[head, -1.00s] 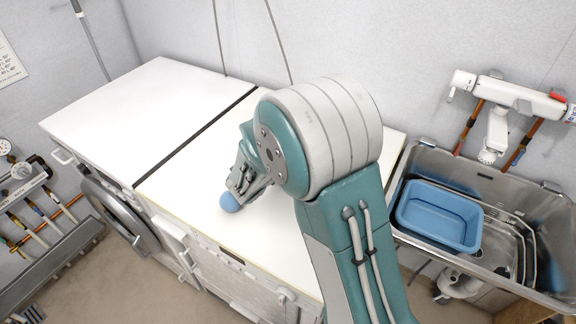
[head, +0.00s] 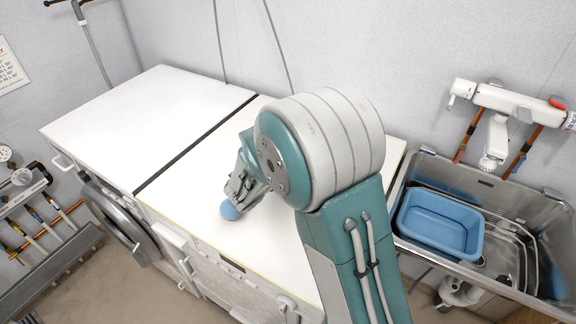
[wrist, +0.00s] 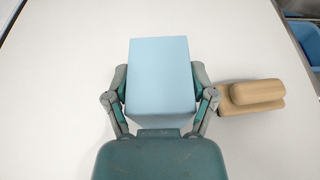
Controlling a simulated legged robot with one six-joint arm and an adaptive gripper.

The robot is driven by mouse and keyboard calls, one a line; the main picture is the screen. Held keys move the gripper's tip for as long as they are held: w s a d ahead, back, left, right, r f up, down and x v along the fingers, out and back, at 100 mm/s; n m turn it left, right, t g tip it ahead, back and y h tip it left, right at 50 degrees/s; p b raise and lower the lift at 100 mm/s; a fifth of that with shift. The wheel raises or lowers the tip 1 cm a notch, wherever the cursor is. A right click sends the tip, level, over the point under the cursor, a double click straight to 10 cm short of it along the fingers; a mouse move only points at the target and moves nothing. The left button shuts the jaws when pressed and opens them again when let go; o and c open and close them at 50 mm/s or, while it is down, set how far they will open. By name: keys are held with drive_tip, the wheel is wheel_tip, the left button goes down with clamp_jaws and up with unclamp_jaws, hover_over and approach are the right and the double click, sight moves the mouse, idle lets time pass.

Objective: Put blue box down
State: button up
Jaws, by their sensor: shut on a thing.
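The blue box (wrist: 160,75) is light blue with flat faces and fills the space between the fingers in the wrist view. My gripper (wrist: 160,90) is shut on it, one finger against each side. In the head view only a small blue part of the box (head: 230,210) shows below my gripper (head: 240,187), over the white worktop (head: 205,160) near its front edge. The rest is hidden by the gripper. I cannot tell whether the box touches the worktop.
A tan wooden block-like item (wrist: 250,97) lies right of the box in the wrist view. A blue basin (head: 440,222) sits in the metal sink (head: 510,195) at right, under a white tap (head: 497,130). The worktop's left part (head: 130,115) is clear.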

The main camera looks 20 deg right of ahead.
wheel_tip(320, 180, up, 3)
drive_tip(key=shift+r, duration=0.1)
drive_tip(key=s+d+r, duration=0.2)
drive_tip(key=s+r, duration=0.7)
drive_tip(key=s, duration=0.4)
drive_tip(key=shift+s+d+r, duration=0.2)
drive_tip(key=shift+s+d, duration=0.15)
